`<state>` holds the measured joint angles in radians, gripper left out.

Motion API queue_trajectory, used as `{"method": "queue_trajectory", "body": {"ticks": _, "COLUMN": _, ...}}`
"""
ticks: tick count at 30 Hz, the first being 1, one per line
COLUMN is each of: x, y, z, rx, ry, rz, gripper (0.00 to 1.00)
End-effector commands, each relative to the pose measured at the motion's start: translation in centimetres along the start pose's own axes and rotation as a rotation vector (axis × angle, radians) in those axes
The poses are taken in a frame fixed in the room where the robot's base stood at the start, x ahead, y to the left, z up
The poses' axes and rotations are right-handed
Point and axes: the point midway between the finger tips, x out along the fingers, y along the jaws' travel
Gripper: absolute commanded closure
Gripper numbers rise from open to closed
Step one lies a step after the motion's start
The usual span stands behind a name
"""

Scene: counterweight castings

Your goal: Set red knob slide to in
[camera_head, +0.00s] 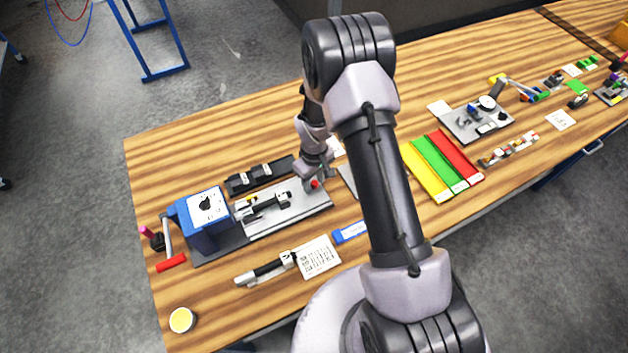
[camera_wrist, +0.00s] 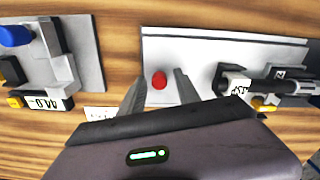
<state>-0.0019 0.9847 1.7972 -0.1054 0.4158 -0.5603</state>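The red knob (camera_head: 315,184) sits at the right end of a grey metal plate (camera_head: 290,213) of the fixture. It also shows in the wrist view as a round red cap (camera_wrist: 159,80) on the pale plate (camera_wrist: 205,55). My gripper (camera_head: 318,174) is right at the knob in the head view. In the wrist view my gripper's two fingers (camera_wrist: 159,76) are apart, one on each side of the knob, with gaps between finger and knob. I cannot tell how high the fingertips are above the plate. The knob's stem and slide are hidden beneath its cap.
A black-and-silver clamp-like part (camera_head: 268,205) lies on the same plate, near a blue box with a dial (camera_head: 207,208). Black blocks (camera_head: 260,176) stand behind. Yellow, green and red trays (camera_head: 443,163) are to the right. Bare wood lies at the back left.

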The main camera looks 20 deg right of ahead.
Motion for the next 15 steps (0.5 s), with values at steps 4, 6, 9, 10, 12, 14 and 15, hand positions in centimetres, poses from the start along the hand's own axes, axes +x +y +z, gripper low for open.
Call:
{"method": "queue_trajectory", "body": {"ticks": 4, "x": -0.01, "y": 0.00, "z": 0.01, "rx": 0.000, "ry": 0.000, "rz": 0.000, "gripper": 0.92}}
{"method": "queue_trajectory", "body": {"ticks": 6, "x": -0.02, "y": 0.00, "z": 0.01, "rx": 0.000, "ry": 0.000, "rz": 0.000, "gripper": 1.00}}
{"method": "queue_trajectory", "body": {"ticks": 9, "x": -0.02, "y": 0.00, "z": 0.01, "rx": 0.000, "ry": 0.000, "rz": 0.000, "gripper": 1.00}}
{"method": "queue_trajectory", "body": {"ticks": 10, "x": -0.02, "y": 0.00, "z": 0.01, "rx": 0.000, "ry": 0.000, "rz": 0.000, "gripper": 1.00}}
{"method": "queue_trajectory", "body": {"ticks": 12, "x": -0.03, "y": 0.00, "z": 0.01, "rx": 0.000, "ry": 0.000, "rz": 0.000, "gripper": 1.00}}
{"method": "queue_trajectory", "body": {"ticks": 14, "x": -0.03, "y": 0.00, "z": 0.01, "rx": 0.000, "ry": 0.000, "rz": 0.000, "gripper": 1.00}}
{"method": "queue_trajectory", "body": {"ticks": 15, "x": -0.03, "y": 0.00, "z": 0.01, "rx": 0.000, "ry": 0.000, "rz": 0.000, "gripper": 1.00}}
